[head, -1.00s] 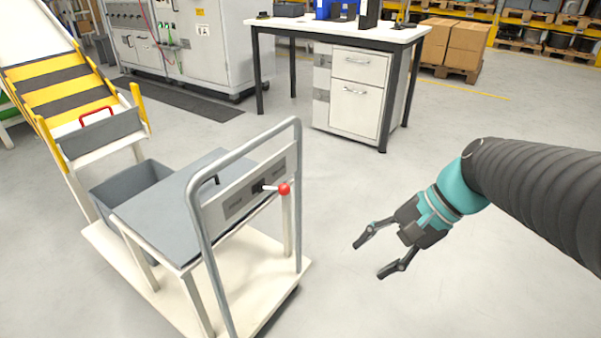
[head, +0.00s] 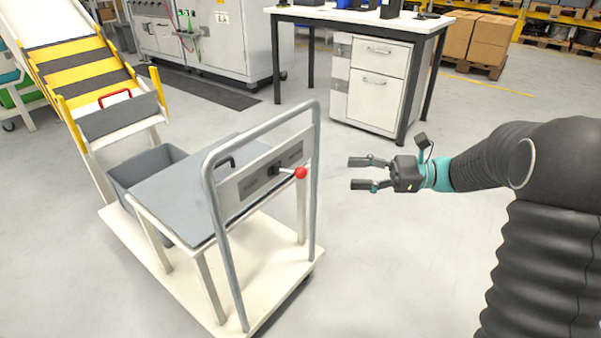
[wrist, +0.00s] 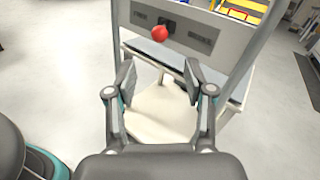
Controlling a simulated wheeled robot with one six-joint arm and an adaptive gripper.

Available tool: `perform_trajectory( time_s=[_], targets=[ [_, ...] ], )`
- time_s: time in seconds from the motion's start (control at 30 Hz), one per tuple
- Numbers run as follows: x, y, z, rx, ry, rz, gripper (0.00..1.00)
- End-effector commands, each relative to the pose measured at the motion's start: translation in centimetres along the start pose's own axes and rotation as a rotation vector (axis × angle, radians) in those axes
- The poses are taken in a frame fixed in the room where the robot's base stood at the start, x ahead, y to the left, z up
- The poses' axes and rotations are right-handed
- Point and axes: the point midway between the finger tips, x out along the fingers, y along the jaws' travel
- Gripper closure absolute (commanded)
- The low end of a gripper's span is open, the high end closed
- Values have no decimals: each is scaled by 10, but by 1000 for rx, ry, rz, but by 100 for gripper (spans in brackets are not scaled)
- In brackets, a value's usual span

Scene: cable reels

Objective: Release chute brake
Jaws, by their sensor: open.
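The brake lever with a red ball knob (head: 301,173) sticks out from a grey panel (head: 262,178) on the cart's tubular handle frame. The knob also shows in the wrist view (wrist: 159,34), above the gap between my fingers. My gripper (head: 362,173) is open and empty, to the right of the knob and apart from it, fingers pointing left toward it. In the wrist view both fingers of my gripper (wrist: 158,85) are spread, with the cart's pale deck behind them. The chute (head: 80,70), with yellow and dark stripes, stands at the upper left, with a red handle (head: 114,95) at its lower end.
The cart has a grey top (head: 190,190), a pale lower deck (head: 265,268) and upright handle tubes (head: 316,200) beside the knob. A grey bin (head: 125,172) sits below the chute. A workbench (head: 345,15) with drawers stands behind. The floor right of the cart is clear.

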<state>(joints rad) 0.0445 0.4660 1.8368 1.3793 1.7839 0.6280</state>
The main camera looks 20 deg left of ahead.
Motion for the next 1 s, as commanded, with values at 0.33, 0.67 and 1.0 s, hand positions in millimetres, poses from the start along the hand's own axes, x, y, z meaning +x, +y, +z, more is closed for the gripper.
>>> perform_trajectory(
  time_s=[0.33,0.67,1.0],
  targets=[
    [62,2,0,-1,1,5,47],
    [114,1,0,-2,2,3,47],
    [128,1,0,-1,3,1,47]
  ],
)
